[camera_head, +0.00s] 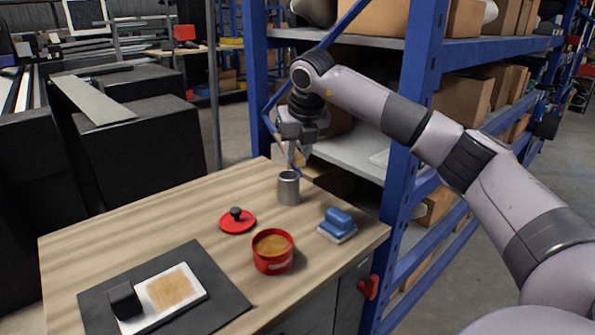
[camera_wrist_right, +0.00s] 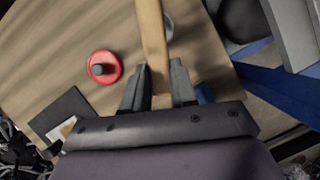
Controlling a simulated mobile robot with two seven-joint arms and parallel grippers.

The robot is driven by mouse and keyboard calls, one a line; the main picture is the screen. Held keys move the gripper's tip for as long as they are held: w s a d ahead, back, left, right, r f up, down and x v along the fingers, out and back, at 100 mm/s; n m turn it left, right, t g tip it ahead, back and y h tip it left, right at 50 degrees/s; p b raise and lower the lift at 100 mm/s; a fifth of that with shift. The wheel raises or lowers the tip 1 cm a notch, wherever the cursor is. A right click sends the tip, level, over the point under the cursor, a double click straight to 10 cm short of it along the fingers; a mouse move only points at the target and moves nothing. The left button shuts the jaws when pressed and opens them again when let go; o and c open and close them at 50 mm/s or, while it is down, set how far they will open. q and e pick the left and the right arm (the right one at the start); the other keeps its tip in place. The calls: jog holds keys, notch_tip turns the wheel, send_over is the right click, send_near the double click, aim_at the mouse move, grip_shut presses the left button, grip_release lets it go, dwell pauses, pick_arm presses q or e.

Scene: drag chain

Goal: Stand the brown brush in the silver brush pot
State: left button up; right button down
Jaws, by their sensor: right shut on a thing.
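The silver brush pot (camera_head: 288,189) stands upright near the far edge of the wooden table in the head view. My right gripper (camera_head: 297,155) is just above and behind the pot, pointing down. In the right wrist view my right gripper (camera_wrist_right: 158,88) is shut on the brown brush (camera_wrist_right: 153,45), whose light wooden length runs up from between the fingers. A grey bit of the pot (camera_wrist_right: 168,28) shows beside the brush, mostly hidden by it. In the head view the brush is hard to make out against the gripper. My left gripper is in neither view.
A red lid with a black knob (camera_head: 237,221), an open red tin (camera_head: 272,252) and a blue block on a pale base (camera_head: 337,226) sit near the pot. A dark mat (camera_head: 225,287) with a white tray lies at front left. A blue shelf rack (camera_head: 405,150) borders the right.

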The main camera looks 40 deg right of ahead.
notch_tip(320, 180, down, 5)
jog(key=shift+r, duration=0.1)
dwell(0.3)
jog(key=shift+f, duration=0.2)
jog(key=shift+f+b, duration=0.3)
jog(key=shift+f, duration=0.2)
jog(key=c, duration=0.9)
grip_release()
jog(key=v, duration=1.3)
jog(key=shift+r, duration=0.2)
